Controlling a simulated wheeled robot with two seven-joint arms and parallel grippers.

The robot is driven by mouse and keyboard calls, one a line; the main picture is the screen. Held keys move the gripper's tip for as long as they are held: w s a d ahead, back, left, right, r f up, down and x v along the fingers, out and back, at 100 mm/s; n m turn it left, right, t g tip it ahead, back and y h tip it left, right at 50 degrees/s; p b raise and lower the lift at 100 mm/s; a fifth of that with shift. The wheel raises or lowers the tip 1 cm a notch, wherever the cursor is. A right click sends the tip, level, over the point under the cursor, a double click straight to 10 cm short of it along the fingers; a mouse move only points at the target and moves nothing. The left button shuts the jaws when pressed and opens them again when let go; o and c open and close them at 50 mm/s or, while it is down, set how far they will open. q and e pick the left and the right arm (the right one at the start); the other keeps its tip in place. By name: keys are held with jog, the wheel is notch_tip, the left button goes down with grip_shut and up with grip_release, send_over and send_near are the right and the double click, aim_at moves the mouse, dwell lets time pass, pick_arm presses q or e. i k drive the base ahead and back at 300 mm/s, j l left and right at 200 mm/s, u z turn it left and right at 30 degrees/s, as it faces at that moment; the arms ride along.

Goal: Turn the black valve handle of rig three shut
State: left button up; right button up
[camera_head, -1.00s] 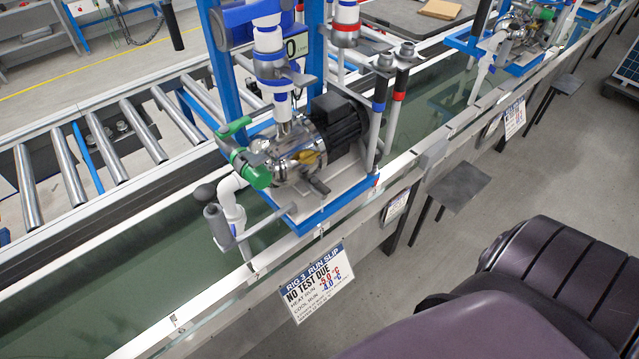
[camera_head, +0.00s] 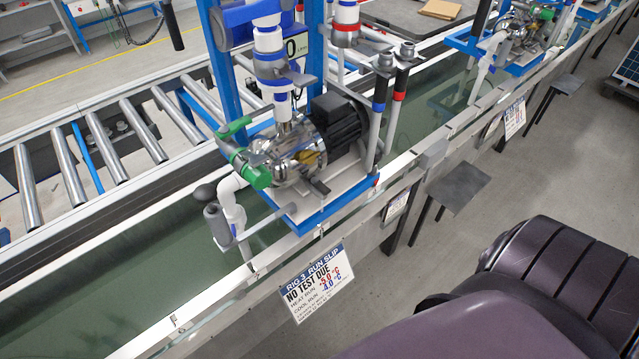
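Rig three's pump (camera_head: 290,158) stands on a blue-edged base plate (camera_head: 330,212) above the long trough. Its slip (camera_head: 315,282) reads "RIG 3 RUN SLIP" and "NO TEST DUE". At its lower left, a dark grey upright grip (camera_head: 216,222) and a dark round knob (camera_head: 204,192) sit by a white elbow pipe (camera_head: 232,200). A short dark lever (camera_head: 318,186) sticks out below the pump's front. I cannot tell for certain which dark part is the valve handle, or its exact setting. Neither of my grippers is in view.
A green valve (camera_head: 257,177) sits left of the pump, and upright pipes with red and blue bands (camera_head: 397,95) stand right of it. A roller conveyor (camera_head: 115,130) runs behind. A dark flat plate (camera_head: 458,187) juts out from the front. Another rig (camera_head: 510,38) stands farther right.

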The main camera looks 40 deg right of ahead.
aim_at(314, 182)
jog(key=z, duration=1.1)
